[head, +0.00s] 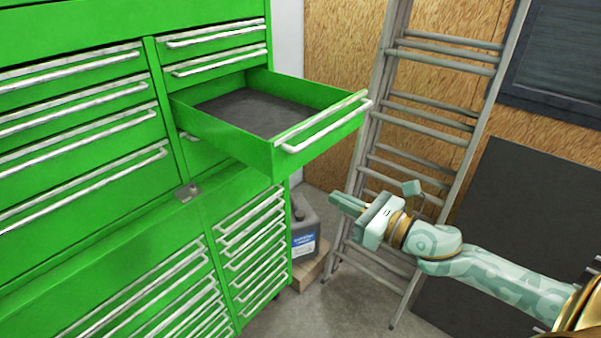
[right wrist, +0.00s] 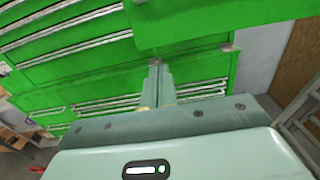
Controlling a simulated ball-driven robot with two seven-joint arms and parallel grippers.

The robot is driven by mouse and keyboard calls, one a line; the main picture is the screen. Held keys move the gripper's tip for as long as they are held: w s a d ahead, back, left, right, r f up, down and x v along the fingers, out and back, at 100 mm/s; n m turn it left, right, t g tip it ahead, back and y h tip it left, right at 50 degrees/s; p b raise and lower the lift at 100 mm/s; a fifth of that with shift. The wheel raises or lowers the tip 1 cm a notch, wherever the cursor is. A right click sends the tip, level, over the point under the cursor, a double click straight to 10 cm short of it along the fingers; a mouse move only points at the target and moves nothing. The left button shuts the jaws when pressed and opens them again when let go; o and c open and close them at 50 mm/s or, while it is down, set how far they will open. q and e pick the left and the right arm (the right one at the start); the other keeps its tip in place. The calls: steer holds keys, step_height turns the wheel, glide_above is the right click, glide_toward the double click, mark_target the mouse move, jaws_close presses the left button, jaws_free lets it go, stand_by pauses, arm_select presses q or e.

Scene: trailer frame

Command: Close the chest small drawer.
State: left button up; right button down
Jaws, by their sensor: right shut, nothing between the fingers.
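The green tool chest (head: 90,190) fills the left of the head view. Its small drawer (head: 320,135) on the upper right is pulled far out, with a silver handle bar on its front and a dark, empty-looking floor. My right gripper (head: 336,200) is shut and empty, below and a little right of the drawer front, apart from it. In the right wrist view the shut fingers (right wrist: 160,80) point toward the chest, and the green underside or front of the open drawer (right wrist: 210,20) shows above them. My left gripper is not in view.
A metal ladder (head: 435,115) leans on the wood-panel wall right of the drawer, behind my right arm. A grey canister (head: 304,228) stands on a wooden block beside the chest. The other chest drawers look shut. Free air lies in front of the open drawer.

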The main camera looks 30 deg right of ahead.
mark_target(289, 174)
steer(key=p+x, duration=0.3)
steer(key=x, duration=0.6)
steer(key=shift+w+a+r, duration=0.1)
steer(key=shift+w+r, duration=0.05)
steer(key=shift+w, duration=0.1)
steer(key=shift+w+a+p, duration=0.3)
steer(key=shift+w+p, duration=0.05)
steer(key=shift+w, duration=0.3)
